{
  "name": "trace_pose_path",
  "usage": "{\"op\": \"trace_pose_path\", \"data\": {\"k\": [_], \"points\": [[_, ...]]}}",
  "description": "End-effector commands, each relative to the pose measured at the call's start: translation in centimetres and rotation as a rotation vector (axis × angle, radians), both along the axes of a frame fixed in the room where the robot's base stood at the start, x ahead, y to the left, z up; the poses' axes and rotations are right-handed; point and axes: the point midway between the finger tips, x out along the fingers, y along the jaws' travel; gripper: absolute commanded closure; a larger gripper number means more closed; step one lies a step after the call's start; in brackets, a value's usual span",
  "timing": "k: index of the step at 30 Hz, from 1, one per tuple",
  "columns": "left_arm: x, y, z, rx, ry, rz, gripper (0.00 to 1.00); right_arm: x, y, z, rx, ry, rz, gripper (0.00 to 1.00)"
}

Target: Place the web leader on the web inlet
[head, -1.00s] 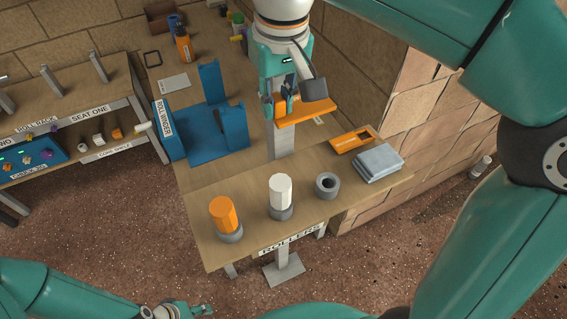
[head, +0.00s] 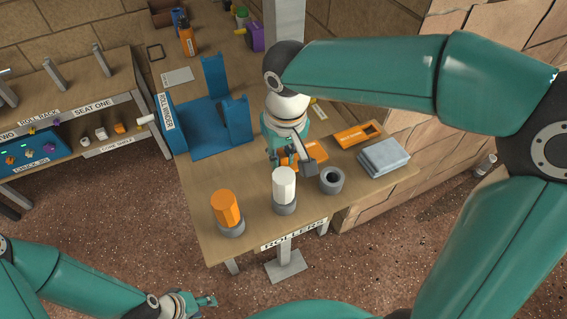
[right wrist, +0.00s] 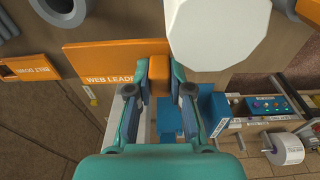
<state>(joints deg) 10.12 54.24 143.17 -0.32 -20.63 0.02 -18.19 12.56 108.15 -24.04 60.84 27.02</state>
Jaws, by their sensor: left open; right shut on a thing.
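My right gripper (head: 280,160) is shut on the orange web leader (head: 306,155), over the roller table just behind the white roller. In the right wrist view the leader is a flat orange plate (right wrist: 105,62) marked "WEB LEAD…", with the rest of the word covered. Its raised orange block (right wrist: 158,76) sits between the fingers of that gripper (right wrist: 158,88). My left gripper (head: 208,301) is open and empty above the floor at the bottom of the head view. I cannot make out a thing labelled web inlet.
The blue roll winder (head: 205,125) stands at the table's left. An orange roller (head: 226,207), white roller (head: 284,184) and grey ring (head: 332,180) stand at the front. An orange tray (head: 358,135) and folded grey cloth (head: 384,157) lie right. A rack (head: 75,110) stands left.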

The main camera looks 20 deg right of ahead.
Motion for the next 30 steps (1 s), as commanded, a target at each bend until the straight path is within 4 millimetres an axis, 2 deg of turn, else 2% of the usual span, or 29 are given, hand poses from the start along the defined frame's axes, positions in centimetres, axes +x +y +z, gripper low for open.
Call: {"op": "trace_pose_path", "data": {"k": [6,17,18,22,30], "points": [[0.0,0.0,-0.1,0.0,0.0,0.0,0.55,0.0,0.0,-3.0,-0.001,0.003,0.001,1.0],[0.0,0.0,-0.2,0.0,0.0,0.0,0.55,0.0,0.0,-3.5,0.0,0.001,0.001,1.0],[0.0,0.0,-0.2,0.0,0.0,0.0,0.55,0.0,0.0,-3.5,0.0,0.001,0.001,0.77],[0.0,0.0,-0.2,0.0,0.0,0.0,0.55,0.0,0.0,-3.4,0.0,0.001,0.001,0.55],[0.0,0.0,-0.1,0.0,0.0,0.0,0.55,0.0,0.0,-3.4,0.0,0.0,0.001,0.55]]}}
